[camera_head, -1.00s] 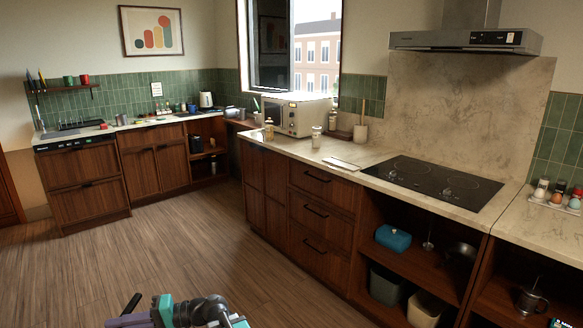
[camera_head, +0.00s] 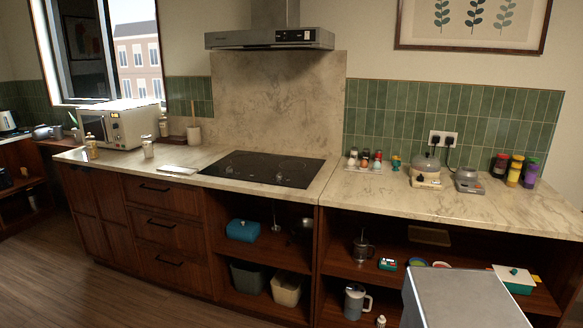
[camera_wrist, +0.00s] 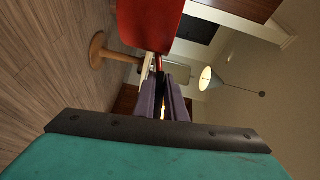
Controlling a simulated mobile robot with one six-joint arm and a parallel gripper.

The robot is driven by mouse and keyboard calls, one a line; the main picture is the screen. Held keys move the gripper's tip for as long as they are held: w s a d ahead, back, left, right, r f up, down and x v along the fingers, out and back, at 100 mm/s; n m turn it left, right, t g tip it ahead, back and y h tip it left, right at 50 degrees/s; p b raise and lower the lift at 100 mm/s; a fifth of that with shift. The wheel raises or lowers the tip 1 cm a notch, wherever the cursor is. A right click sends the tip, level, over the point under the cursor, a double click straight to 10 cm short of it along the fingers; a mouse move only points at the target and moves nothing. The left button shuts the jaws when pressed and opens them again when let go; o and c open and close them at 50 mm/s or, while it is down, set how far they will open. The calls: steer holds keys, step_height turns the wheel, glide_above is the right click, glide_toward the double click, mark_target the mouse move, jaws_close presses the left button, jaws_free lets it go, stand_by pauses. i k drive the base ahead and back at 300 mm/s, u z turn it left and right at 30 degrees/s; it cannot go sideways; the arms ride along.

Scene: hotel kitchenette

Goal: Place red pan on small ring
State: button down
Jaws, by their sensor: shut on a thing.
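The red pan (camera_wrist: 150,24) shows at the top of the wrist view, cut off by the frame edge. My gripper (camera_wrist: 163,88) is shut on its handle, seen between the purple fingers. In the head view, neither the pan nor my gripper shows. The black cooktop (camera_head: 262,169) is set in the marble counter under the hood, with nothing standing on it. Its ring markings are faint, and I cannot clearly tell which is the small ring.
The marble counter (camera_head: 440,205) holds an egg tray (camera_head: 364,163), an appliance (camera_head: 426,171), a scale (camera_head: 469,181) and several jars at right. A microwave (camera_head: 120,124) stands left. A grey block (camera_head: 465,300) rises at lower right. Open shelves lie below.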

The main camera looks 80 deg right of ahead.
mark_target(305, 166)
steer(key=z, duration=2.05)
steer(key=i, duration=1.1)
steer(key=u, duration=0.1)
